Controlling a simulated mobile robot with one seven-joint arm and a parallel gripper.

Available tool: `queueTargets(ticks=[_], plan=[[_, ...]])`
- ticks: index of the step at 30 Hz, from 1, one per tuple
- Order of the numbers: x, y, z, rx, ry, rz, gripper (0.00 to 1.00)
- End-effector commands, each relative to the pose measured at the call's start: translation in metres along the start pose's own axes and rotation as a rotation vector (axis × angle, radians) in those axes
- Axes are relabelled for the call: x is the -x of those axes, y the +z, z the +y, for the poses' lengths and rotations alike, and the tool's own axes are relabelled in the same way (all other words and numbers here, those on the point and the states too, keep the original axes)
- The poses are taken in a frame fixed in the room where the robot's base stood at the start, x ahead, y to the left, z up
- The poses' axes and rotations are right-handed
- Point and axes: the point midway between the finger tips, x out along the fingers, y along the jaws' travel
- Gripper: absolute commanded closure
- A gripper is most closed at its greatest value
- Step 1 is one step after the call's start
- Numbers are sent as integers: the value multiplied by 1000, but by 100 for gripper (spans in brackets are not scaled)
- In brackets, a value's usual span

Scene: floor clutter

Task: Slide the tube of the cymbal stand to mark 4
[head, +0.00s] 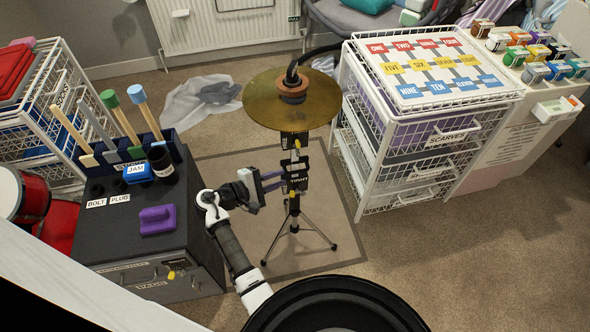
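The cymbal stand stands on a mat on the floor, its brass cymbal (262,108) on top. Below the cymbal is a short stretch of tube (294,143) with small markings too fine to read; I cannot make out mark 4. A black clamp (298,180) with a "TIGHT" label sits below it. The dark tripod legs (294,226) are spread and upright. My gripper (279,182) comes from the left at clamp height, its purple-grey fingers apart with a gap between them. The fingertips are at the clamp's left side; I cannot tell whether they touch it.
A dark tool bench (150,250) with a purple block (157,219) stands at left. A white wire drawer unit (400,190) stands close at right. A crumpled plastic bag (205,95) lies behind. Carpet at front right is clear.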

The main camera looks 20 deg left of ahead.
Motion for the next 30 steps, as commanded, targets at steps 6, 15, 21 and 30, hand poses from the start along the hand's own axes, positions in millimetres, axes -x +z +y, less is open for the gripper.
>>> queueTargets(ticks=[6,15,21,30], plan=[[-42,1,1,-1,-1,0,80],[-67,0,1,-2,0,1,80],[-68,0,1,-2,1,2,80],[-67,0,0,-1,0,2,100]])
